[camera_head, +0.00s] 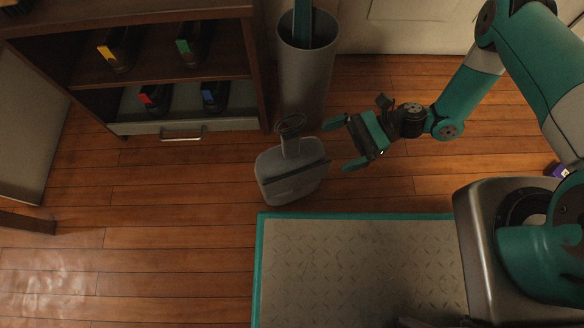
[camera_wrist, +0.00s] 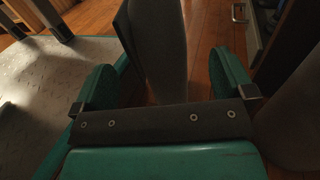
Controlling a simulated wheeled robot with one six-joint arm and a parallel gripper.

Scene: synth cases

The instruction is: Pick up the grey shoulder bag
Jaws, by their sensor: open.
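The grey shoulder bag (camera_head: 283,187) stands on the wooden floor, with a dark band across its front and a dark strap loop at its top. My gripper (camera_head: 338,145) is just to the right of the bag, its two teal fingers apart and pointing towards it. In the wrist view, a grey upright surface of the bag (camera_wrist: 160,45) shows between the open fingers of my gripper (camera_wrist: 165,78). Nothing is held. I cannot tell whether the fingers overlap the bag's side in depth; its lower part is hidden by the gripper body in the wrist view.
A tall grey bin (camera_head: 304,75) with a teal thing in it stands right behind the bag. A dark wooden shelf (camera_head: 160,70) with several binders is at the back left. A purple item (camera_head: 559,171) lies at the right. The floor left of the bag is clear.

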